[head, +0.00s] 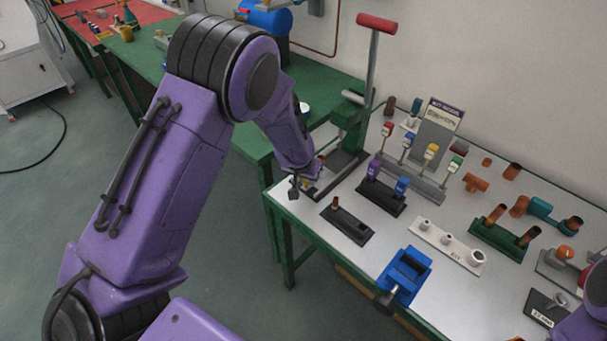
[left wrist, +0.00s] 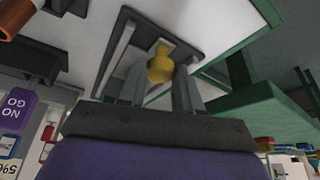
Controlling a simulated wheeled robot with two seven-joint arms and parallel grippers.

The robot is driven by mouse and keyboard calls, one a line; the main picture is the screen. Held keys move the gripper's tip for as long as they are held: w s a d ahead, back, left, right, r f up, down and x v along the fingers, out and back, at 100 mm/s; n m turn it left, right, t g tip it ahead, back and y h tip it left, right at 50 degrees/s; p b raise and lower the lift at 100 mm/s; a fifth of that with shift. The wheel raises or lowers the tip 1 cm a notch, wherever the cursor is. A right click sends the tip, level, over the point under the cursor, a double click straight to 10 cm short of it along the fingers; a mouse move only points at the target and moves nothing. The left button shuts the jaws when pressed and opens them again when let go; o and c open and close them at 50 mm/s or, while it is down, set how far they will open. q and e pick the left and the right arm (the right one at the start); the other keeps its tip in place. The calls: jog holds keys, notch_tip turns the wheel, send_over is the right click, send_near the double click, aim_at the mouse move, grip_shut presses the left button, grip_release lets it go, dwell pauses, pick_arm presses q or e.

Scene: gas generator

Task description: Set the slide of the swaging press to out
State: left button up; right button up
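The swaging press stands at the far left corner of the white table, with a green post (head: 351,125), a long lever with a red grip (head: 377,23) and a dark frame at its base (head: 338,176). A small yellow knob (head: 305,183) shows at the frame's left side. The left wrist view shows this round yellow knob (left wrist: 160,68) between my left fingers. My left gripper (head: 304,180) reaches down there, with its fingers apart on either side of the knob. Contact with the knob cannot be made out. The slide is mostly hidden by the gripper. My right gripper is out of view.
A dark stand with a copper piece (head: 347,222) and a blue vise (head: 404,275) lie nearer the front edge. Gauges in a dark holder (head: 381,195) stand right of the press. A green bench (head: 255,140) adjoins behind.

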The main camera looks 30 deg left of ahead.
pick_arm(q)
jog(key=o, duration=0.3)
jog(key=shift+o, duration=0.2)
jog(key=v, duration=1)
jog(key=shift+r+b, duration=0.2)
jog(key=shift+b, duration=0.1)
jog(key=shift+s+d, duration=0.1)
jog(key=shift+s, duration=0.05)
